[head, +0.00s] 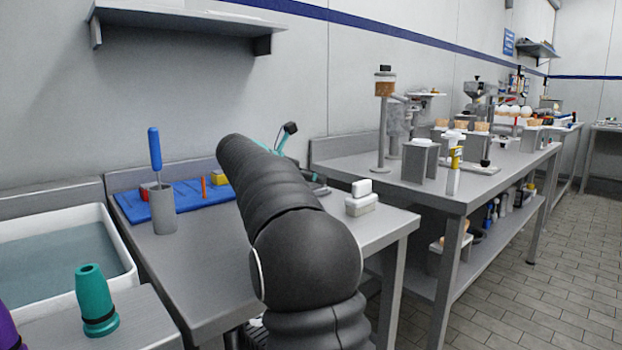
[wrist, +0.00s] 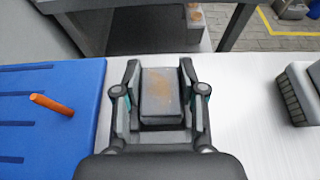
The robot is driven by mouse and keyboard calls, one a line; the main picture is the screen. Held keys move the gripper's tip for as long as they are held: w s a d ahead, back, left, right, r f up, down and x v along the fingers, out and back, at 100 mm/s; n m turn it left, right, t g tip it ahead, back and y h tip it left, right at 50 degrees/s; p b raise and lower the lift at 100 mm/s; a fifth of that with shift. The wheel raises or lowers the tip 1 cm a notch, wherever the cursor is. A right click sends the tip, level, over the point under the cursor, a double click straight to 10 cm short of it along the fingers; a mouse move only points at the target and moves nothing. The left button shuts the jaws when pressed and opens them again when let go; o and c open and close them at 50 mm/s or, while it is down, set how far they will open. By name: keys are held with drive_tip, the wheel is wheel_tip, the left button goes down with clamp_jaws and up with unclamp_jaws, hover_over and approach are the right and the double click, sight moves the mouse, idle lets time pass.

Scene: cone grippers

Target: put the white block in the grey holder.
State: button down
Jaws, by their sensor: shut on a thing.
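My gripper (wrist: 160,75) is low over the steel table and shut on a block (wrist: 158,100), with one finger on each side. The block looks light grey with a brown patch on its face; I cannot tell for sure that it is the white block. In the head view my dark arm hides the block and most of the gripper. A grey cup-shaped holder (head: 163,213) stands upright on the table's left part, with a blue-handled tool (head: 155,150) in it. My gripper is well to the right of this holder.
A blue mat (head: 190,205) with an orange peg (head: 203,187) lies along the wall; the mat also shows left of my gripper (wrist: 30,145). A white-topped brush-like thing (head: 361,207) stands right of my arm. A water-filled basin (head: 55,265) and teal cone (head: 95,300) are at left.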

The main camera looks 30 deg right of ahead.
drive_tip(key=shift+f, duration=0.15)
drive_tip(key=c, duration=0.7)
unclamp_jaws()
drive_tip(key=shift+o, duration=0.2)
drive_tip(key=shift+r, duration=0.3)
drive_tip(key=v, duration=0.7)
drive_tip(key=shift+s+a, duration=0.1)
drive_tip(key=shift+a, duration=0.15)
